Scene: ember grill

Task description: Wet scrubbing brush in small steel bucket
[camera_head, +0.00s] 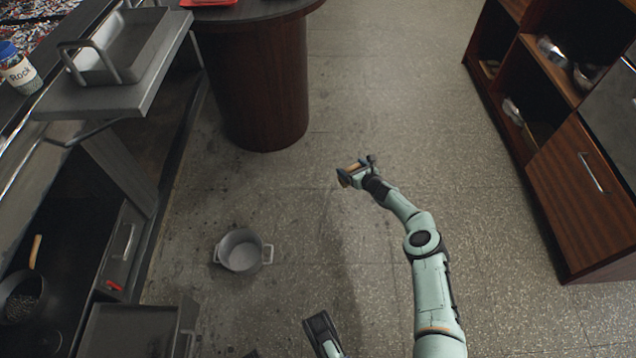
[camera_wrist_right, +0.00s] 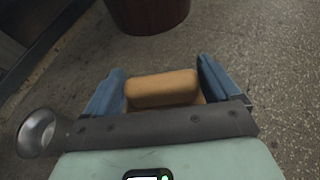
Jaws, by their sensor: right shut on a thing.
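The small steel bucket (camera_head: 241,252), a round grey pot with two side handles, stands upright on the floor left of centre. Its rim also shows at the left of the right wrist view (camera_wrist_right: 37,133). My right gripper (camera_head: 354,173) is shut on the scrubbing brush, whose tan wooden block (camera_wrist_right: 162,88) sits between the blue fingers. It holds the brush over the floor, up and to the right of the bucket, well apart from it. The bristles are hidden. A dark end piece of mine, perhaps my left gripper (camera_head: 320,328), shows at the bottom; its jaws are unclear.
A round dark-wood counter base (camera_head: 262,90) stands beyond the bucket. A grill counter with a steel tray (camera_head: 122,75) on its shelf and a pan (camera_head: 18,295) lower down runs along the left. A wooden cabinet (camera_head: 590,195) stands right. The floor between is clear.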

